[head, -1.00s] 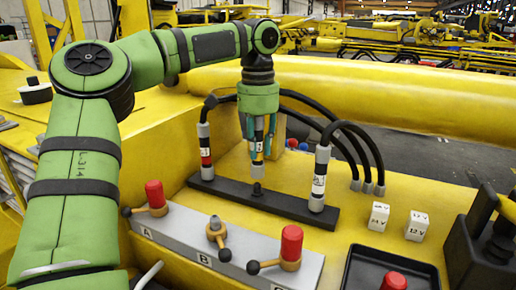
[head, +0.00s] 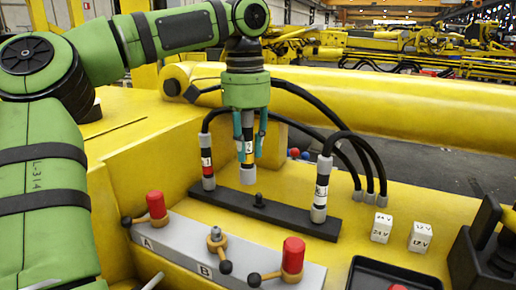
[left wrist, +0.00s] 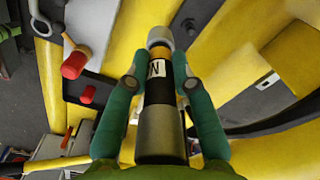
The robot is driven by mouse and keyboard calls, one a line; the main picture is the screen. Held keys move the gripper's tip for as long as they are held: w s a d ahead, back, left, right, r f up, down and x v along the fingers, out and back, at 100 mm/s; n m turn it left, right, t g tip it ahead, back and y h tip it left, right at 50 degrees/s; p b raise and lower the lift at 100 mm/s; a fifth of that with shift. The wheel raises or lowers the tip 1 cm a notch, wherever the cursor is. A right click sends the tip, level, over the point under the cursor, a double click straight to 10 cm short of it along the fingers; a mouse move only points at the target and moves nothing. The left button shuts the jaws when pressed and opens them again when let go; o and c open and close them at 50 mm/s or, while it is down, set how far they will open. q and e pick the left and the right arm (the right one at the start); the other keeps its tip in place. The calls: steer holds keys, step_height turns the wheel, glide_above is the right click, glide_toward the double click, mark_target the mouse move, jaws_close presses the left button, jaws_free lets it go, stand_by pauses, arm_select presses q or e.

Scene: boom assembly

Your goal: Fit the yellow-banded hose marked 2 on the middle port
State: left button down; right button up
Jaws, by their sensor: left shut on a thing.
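My left gripper (head: 247,148) is shut on the yellow-banded hose (head: 247,172) and holds it upright. The hose's grey end hangs above and slightly left of the middle port (head: 259,200), apart from it. The middle port is a short black stub on the black bar (head: 232,198). In the left wrist view the hose (left wrist: 158,130) lies between both teal fingers (left wrist: 157,84), with a white label and a yellow band showing. My right gripper is not in view.
A red-banded hose (head: 208,170) stands on the bar's left end and a white-labelled hose (head: 321,190) on its right end. The grey lever panel (head: 180,235) with red-knobbed levers is in front. Two white cubes (head: 382,228) and a black tray (head: 365,275) are at right.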

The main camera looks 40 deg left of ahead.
arm_select(q)
steer(key=s+d+r, duration=0.3)
steer(key=s, duration=0.8)
steer(key=shift+w+a+f, duration=0.1)
steer(key=shift+w+f, duration=0.05)
steer(key=shift+f, duration=1.2)
steer(key=shift+w+f, duration=0.1)
steer(key=shift+f, duration=1.25)
steer(key=shift+f, duration=1.6)
steer(key=c, duration=1)
jaws_free()
step_height(320, 180, up, 12)
steer(key=shift+r, duration=0.1)
